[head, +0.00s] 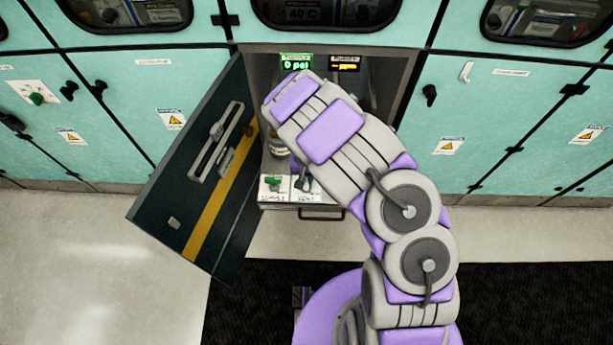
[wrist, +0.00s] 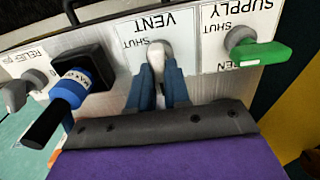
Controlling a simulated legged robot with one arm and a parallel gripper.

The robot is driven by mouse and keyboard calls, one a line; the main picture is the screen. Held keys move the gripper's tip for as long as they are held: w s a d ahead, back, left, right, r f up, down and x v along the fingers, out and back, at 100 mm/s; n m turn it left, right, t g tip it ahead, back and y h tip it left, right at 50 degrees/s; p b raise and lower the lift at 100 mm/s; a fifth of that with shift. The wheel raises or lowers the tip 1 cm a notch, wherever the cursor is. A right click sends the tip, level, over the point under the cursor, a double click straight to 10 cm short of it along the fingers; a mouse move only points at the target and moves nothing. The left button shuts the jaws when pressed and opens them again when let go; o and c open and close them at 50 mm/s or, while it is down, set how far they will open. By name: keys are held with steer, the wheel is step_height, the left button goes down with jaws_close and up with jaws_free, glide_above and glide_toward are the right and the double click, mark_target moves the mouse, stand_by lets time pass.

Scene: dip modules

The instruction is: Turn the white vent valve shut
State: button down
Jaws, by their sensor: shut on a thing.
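The white vent valve (wrist: 157,53) is at the top middle of the wrist view, on a white plate marked VENT, with SHUT printed left of its knob. My gripper (wrist: 158,76) has its two blue fingers closed on either side of the valve's handle. The handle's lower part is hidden between the fingers. In the head view my arm covers most of the gripper, and the vent valve cannot be made out clearly.
The green supply valve (wrist: 257,50) is right of the vent valve. A blue and black handle (wrist: 68,90) stands out close to the left of my fingers, with a grey relief valve (wrist: 20,90) beyond. In the head view an open cabinet door (head: 200,170) hangs left of my arm.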

steer(key=shift+m, duration=0.3)
steer(key=m+p, duration=0.2)
steer(key=shift+r+m, duration=0.15)
steer(key=shift+m, duration=0.25)
steer(key=m+p, duration=0.1)
steer(key=m, duration=0.8)
steer(key=shift+m, duration=0.4)
steer(key=shift+w+m, duration=0.1)
steer(key=shift+m, duration=2.2)
steer(key=c, duration=1.1)
jaws_free()
steer(key=shift+a, duration=0.1)
step_height(320, 180, up, 17)
steer(key=p, duration=0.3)
steer(key=shift+a, duration=0.1)
